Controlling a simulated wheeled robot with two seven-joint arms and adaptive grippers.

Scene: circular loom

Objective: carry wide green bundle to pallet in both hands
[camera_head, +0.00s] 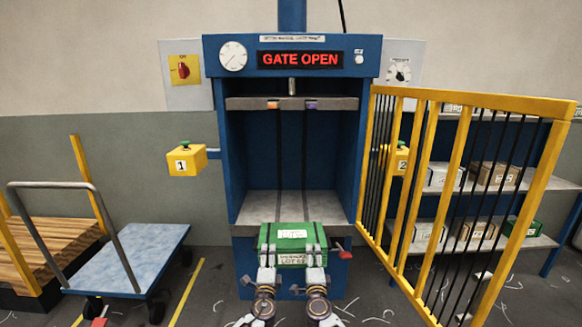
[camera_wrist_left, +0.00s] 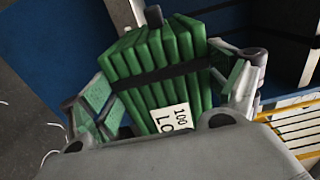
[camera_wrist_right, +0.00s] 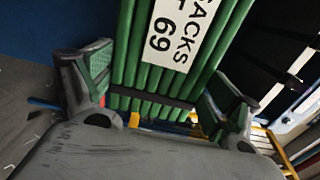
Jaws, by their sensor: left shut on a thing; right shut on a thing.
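The wide green bundle (camera_head: 292,240) is a stack of green sacks with dark straps and a white label reading LOT 69. It is at the front of the blue press, level with the grey press bed (camera_head: 255,207). My left gripper (camera_head: 266,275) is shut on the left part of its near side. The left wrist view shows the bundle (camera_wrist_left: 165,75) between the fingers. My right gripper (camera_head: 315,275) is shut on the right part, and the right wrist view shows the bundle (camera_wrist_right: 150,70) between its fingers. Whether the bundle still touches the bed is hidden. A wooden pallet (camera_head: 50,250) is at the far left.
A flat cart (camera_head: 145,255) with a blue top stands between pallet and press. The yellow barred gate (camera_head: 450,190) stands open to the right, before shelves of bundles (camera_head: 495,175). Yellow button boxes flank the press, the left marked 1 (camera_head: 182,162). A red-handled lever (camera_head: 343,254) is beside the bundle.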

